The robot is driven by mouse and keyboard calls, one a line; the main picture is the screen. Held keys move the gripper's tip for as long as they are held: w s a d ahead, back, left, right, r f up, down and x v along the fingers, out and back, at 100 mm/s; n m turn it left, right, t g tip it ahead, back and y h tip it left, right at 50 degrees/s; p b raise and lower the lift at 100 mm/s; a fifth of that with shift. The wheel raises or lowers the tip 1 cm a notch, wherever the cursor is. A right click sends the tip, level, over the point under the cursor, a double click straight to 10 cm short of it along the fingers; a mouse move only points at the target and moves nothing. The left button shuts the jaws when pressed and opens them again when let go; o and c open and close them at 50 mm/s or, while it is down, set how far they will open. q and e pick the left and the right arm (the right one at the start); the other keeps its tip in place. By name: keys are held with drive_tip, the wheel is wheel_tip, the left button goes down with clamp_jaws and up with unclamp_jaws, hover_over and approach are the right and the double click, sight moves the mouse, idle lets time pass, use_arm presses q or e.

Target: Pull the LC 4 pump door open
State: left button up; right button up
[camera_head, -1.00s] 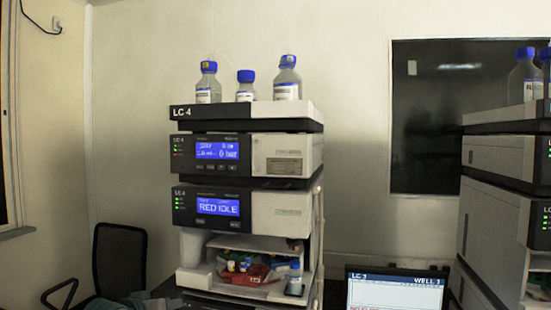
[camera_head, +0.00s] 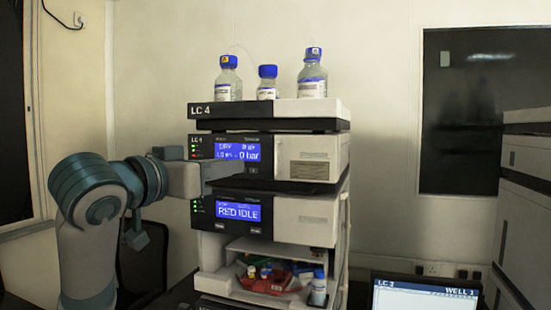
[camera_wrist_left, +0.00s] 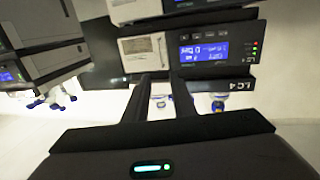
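The LC 4 pump (camera_head: 315,149) is the upper module with a blue "0 bar" display, under the LC 4 bottle tray (camera_head: 290,108). Its front has a dark display part on the left and a cream panel on the right; the door looks closed. My left gripper (camera_head: 235,170) is in front of the pump's lower left part and hides some of it. In the left wrist view the pump (camera_wrist_left: 145,48) is upside down, and my left gripper's (camera_wrist_left: 160,77) two dark fingers are apart with nothing between them. I cannot tell whether they touch the pump. My right gripper is not in view.
Several blue-capped bottles (camera_head: 312,78) stand on top of the stack. A "RED IDLE" module (camera_head: 305,220) is just below the pump, with an open bay of vials under it. A laptop screen (camera_head: 425,296) is at lower right. Another stack (camera_head: 525,180) stands far right.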

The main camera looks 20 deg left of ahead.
use_arm(q)
drive_tip(key=shift+w, duration=0.15)
drive_tip(key=p, duration=0.8)
approach(271, 158)
drive_tip(key=w+d, duration=0.3)
drive_tip(key=d, duration=0.1)
drive_tip(key=shift+w+r, duration=0.3)
drive_tip(key=shift+w, duration=0.4)
drive_tip(key=shift+c, duration=0.7)
clamp_jaws()
